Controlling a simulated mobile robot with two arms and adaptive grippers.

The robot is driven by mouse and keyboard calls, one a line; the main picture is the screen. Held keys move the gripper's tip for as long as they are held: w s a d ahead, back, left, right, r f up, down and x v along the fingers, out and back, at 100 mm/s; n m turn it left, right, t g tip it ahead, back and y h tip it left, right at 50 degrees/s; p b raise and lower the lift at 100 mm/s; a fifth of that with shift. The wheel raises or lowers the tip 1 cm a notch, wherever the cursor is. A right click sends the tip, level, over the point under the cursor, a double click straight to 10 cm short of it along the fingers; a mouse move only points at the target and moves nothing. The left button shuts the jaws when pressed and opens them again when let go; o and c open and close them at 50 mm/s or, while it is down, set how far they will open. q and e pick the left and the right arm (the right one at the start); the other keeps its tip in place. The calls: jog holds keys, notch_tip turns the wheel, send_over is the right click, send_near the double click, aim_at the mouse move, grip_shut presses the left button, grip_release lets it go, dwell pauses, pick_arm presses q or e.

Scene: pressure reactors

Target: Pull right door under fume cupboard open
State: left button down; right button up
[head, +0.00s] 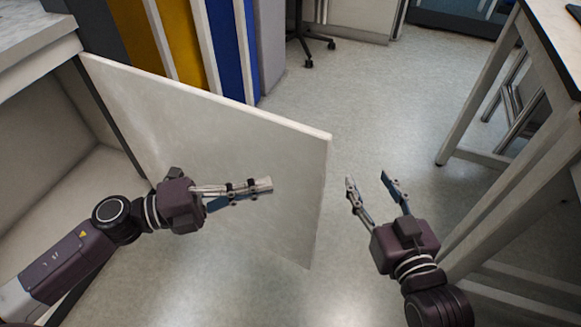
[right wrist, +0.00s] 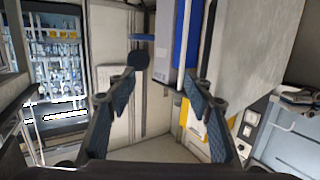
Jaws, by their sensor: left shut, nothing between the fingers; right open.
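The cupboard door (head: 225,130) is a pale panel that stands swung wide open, hinged at the left by the cupboard opening. The open cupboard interior (head: 75,190) shows at the left. My left gripper (head: 268,186) is shut and empty, in front of the door's inner face near its free edge; I cannot tell whether it touches. My right gripper (head: 368,180) is open and empty, to the right of the door's free edge and apart from it. In the right wrist view its two fingers (right wrist: 165,92) are spread, and a pale panel, seemingly the door (right wrist: 265,50), is at upper right.
Behind the door are yellow (head: 180,40) and blue (head: 233,50) panels. A table (head: 555,45) with pale legs stands at the right, close to my right arm. A wheeled chair base (head: 308,55) is at the back. The floor (head: 380,110) between is clear.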

aim_at(309, 163)
pick_arm(q)
jog(key=w+d, duration=0.4)
jog(key=d, duration=0.1)
jog(key=shift+b, duration=0.3)
jog(key=shift+w+d, duration=0.35)
jog(key=shift+w, duration=0.2)
pick_arm(e)
jog(key=shift+w+a+r+t+y, duration=0.15)
jog(key=shift+r+t, duration=0.25)
jog(key=shift+r, duration=0.4)
jog(key=shift+w+a+r+t+y, duration=0.1)
jog(key=shift+r+t, duration=0.3)
jog(key=shift+r, duration=0.35)
jog(key=shift+w+a+r+t+y, duration=0.15)
jog(key=shift+r+t, duration=0.25)
jog(key=shift+r, duration=0.4)
